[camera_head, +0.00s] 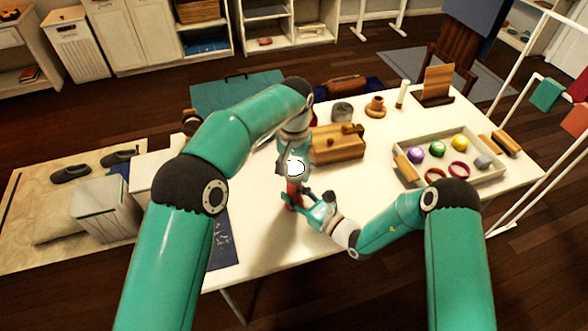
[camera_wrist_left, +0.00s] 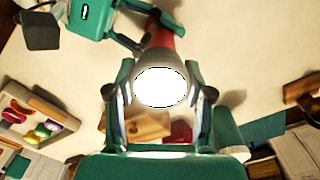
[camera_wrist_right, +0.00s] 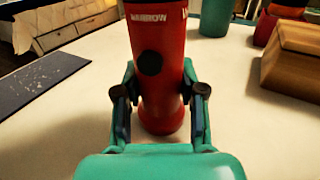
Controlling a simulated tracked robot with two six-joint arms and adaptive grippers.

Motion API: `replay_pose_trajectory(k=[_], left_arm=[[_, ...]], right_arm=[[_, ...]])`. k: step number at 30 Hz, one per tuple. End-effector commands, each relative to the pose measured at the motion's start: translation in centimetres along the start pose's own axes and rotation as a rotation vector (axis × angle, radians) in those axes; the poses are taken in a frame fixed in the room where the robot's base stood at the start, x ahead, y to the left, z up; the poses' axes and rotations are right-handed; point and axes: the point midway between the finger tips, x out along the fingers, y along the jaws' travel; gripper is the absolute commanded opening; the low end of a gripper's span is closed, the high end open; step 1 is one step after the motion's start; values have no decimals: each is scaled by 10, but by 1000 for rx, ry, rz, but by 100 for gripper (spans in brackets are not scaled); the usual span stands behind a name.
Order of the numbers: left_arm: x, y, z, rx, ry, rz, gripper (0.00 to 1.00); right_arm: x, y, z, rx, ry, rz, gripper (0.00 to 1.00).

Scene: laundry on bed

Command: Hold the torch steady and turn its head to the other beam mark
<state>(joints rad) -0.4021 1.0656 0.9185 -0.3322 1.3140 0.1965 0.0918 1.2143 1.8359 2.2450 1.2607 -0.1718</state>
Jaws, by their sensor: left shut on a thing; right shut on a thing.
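The torch stands upright over the white table, with a red body (camera_head: 293,189) and a pale head whose lens (camera_wrist_left: 160,87) glows white. My left gripper (camera_head: 294,166) reaches down from above and is shut on the head, one finger on each side in the left wrist view. My right gripper (camera_wrist_right: 160,97) is shut low around the red body (camera_wrist_right: 160,60). A round black button (camera_wrist_right: 149,63) faces the right wrist camera. White lettering, seemingly "NARROW" (camera_wrist_right: 148,18), shows above it, with part of a second mark at the right edge. The head is outside the right wrist view.
A wooden box (camera_head: 338,145) stands just behind the torch. A tray (camera_head: 486,180) with coloured balls and rings lies to the right. A cup (camera_head: 342,111) and a wooden stand (camera_head: 436,92) are at the back. A dark blue mat (camera_head: 224,240) lies front left. The table front is clear.

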Motion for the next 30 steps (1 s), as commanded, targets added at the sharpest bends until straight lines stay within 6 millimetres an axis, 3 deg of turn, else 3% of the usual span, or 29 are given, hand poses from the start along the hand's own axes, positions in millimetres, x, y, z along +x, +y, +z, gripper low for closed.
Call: replay_pose_trajectory(k=[18, 30], left_arm=[[-1, -1, 0, 534, 2, -1, 17], [-1, -1, -1, 674, 2, -2, 17]], right_arm=[[0, 0, 0, 1, 0, 0, 0], [0, 0, 0, 1, 0, 0, 0]])
